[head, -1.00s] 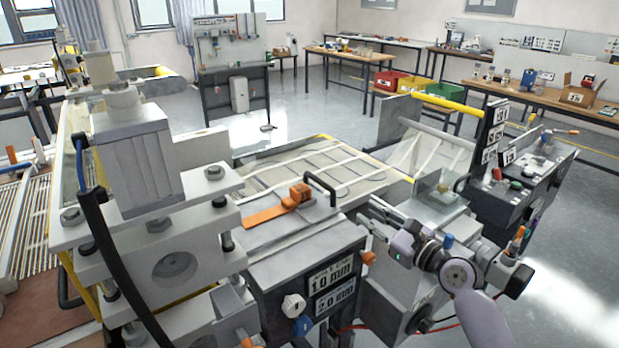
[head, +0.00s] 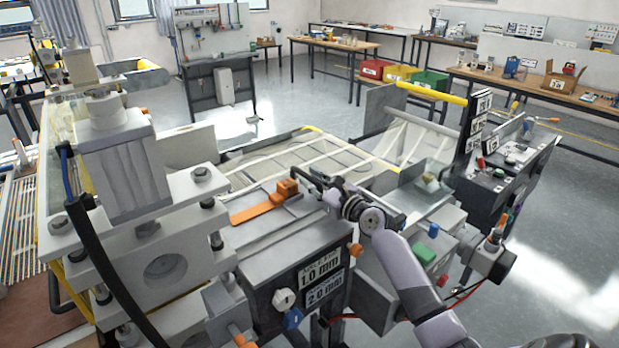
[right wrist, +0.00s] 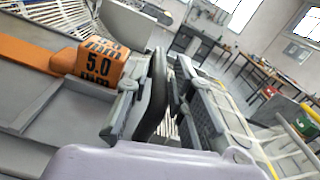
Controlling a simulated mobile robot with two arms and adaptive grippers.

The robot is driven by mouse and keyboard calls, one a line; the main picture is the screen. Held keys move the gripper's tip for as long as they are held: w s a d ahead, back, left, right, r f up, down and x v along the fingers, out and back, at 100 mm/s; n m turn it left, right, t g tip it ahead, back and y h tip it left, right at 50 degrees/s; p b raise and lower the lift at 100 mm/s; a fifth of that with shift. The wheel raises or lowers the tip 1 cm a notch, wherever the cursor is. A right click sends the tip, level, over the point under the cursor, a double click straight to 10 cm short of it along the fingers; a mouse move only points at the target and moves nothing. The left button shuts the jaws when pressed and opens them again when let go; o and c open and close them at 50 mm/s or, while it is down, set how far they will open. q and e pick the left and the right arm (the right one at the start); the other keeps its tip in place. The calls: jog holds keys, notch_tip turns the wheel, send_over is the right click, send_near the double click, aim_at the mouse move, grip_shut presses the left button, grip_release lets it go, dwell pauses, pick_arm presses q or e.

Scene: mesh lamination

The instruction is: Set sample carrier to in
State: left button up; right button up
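The sample carrier appears to be the flat grey slide (head: 268,226) on top of the machine; I cannot tell its exact edges. A black bar handle (right wrist: 155,95) stands by it, largely hidden by my right gripper in the head view. My right gripper (head: 318,178) is at this handle. In the right wrist view its two fingers (right wrist: 160,100) stand on either side of the handle, with a visible gap on the right side, so it looks open around it. My left gripper is not in view.
An orange block (head: 287,187) with an orange strip lies beside the handle; it reads 5.0 in the right wrist view (right wrist: 100,62). A tall press block (head: 125,170) stands at the left. A white mesh on a frame (head: 320,155) lies behind. A black label post (head: 474,130) rises at the right.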

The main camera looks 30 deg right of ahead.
jog(key=shift+w, duration=0.7)
grip_shut()
dwell(0.3)
